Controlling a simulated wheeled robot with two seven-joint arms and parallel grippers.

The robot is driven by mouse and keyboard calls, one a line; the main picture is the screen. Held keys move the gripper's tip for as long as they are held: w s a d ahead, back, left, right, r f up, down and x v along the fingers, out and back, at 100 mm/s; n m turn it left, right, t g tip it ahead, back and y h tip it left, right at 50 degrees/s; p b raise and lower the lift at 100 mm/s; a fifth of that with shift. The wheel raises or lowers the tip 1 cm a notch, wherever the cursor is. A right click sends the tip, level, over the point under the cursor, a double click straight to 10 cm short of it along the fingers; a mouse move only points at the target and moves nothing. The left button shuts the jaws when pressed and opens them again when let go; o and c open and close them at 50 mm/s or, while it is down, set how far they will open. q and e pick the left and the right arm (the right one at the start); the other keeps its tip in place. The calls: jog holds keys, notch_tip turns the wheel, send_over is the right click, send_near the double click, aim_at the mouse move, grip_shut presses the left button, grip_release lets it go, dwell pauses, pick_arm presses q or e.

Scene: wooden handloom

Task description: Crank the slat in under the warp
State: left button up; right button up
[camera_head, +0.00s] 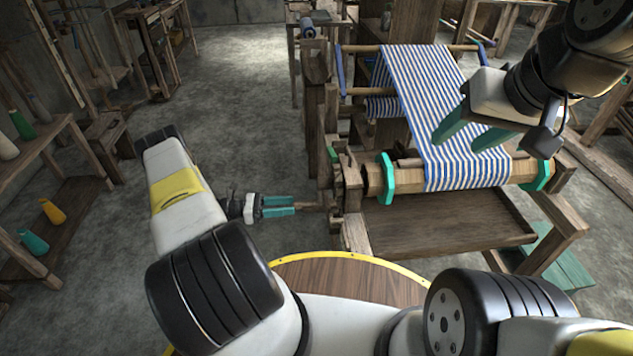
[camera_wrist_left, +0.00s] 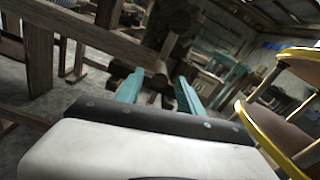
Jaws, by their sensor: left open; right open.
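The striped blue-and-white warp (camera_head: 435,95) runs down from the back bar over the wooden front beam (camera_head: 400,178), which has green end rings. A small wooden crank handle (camera_head: 312,206) sticks out at the beam's left side. My left gripper (camera_head: 294,206) is open beside the handle, fingers pointing at it; in the left wrist view the open fingers (camera_wrist_left: 160,92) have dark wooden loom parts beyond them. I cannot tell if they touch the handle. My right gripper (camera_head: 472,138) is open above the warp. I cannot make out the slat for certain.
The loom's wooden frame (camera_head: 340,180) stands left of the beam, and a wide wooden board (camera_head: 445,222) lies below it. A round yellow-rimmed top (camera_head: 345,275) is in front. Shelves with spools (camera_head: 45,210) stand at the far left.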

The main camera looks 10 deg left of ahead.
aim_at(310, 204)
pick_arm(q)
jog(key=x, duration=0.7)
jog(key=shift+d+f, duration=0.15)
jog(key=shift+d, duration=0.2)
grip_shut()
dwell(1.0)
